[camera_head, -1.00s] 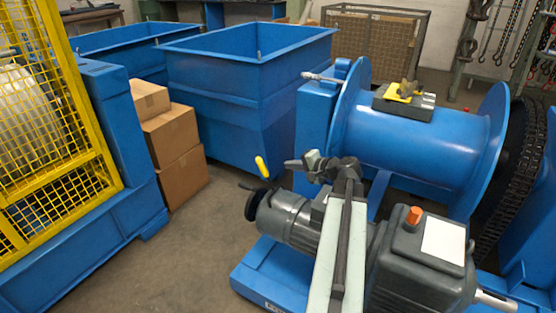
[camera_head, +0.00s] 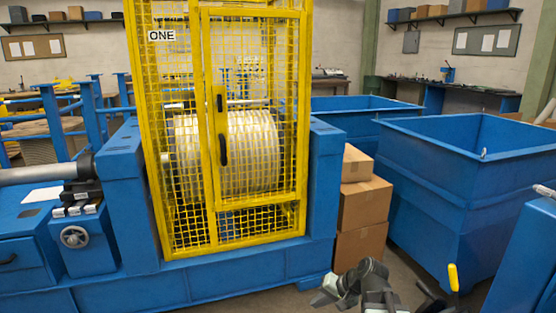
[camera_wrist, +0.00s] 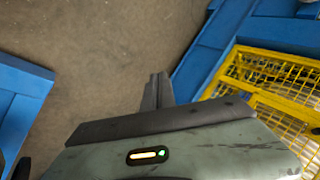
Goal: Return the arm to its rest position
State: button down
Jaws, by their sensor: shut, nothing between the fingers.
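My gripper (camera_head: 326,291) shows at the bottom edge of the head view, right of centre, with part of my grey arm beside it. In the wrist view my gripper (camera_wrist: 159,82) is shut, its two dark fingers together over bare concrete floor, holding nothing. The rest of the arm is cut off by the lower edge of the head view.
A yellow mesh cage (camera_head: 228,130) stands on a blue machine base (camera_head: 200,285). Cardboard boxes (camera_head: 363,203) are stacked beside it. Blue bins (camera_head: 470,190) stand at right. A yellow-handled lever (camera_head: 453,278) is near my arm. Clear floor (camera_wrist: 120,45) lies below the gripper.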

jog(key=s+a+f+n+g+h, duration=0.2)
jog(key=s+a+f+n+h, duration=0.1)
jog(key=s, duration=0.2)
jog(key=s+d+f+g+h, duration=0.2)
jog(key=s+d+h, duration=0.15)
jog(key=d, duration=0.25)
notch_tip(320, 180, up, 29)
jog(key=p, duration=2.8)
jog(key=shift+s+d+p, duration=0.3)
jog(key=shift+d, duration=0.05)
jog(key=shift+y, duration=0.25)
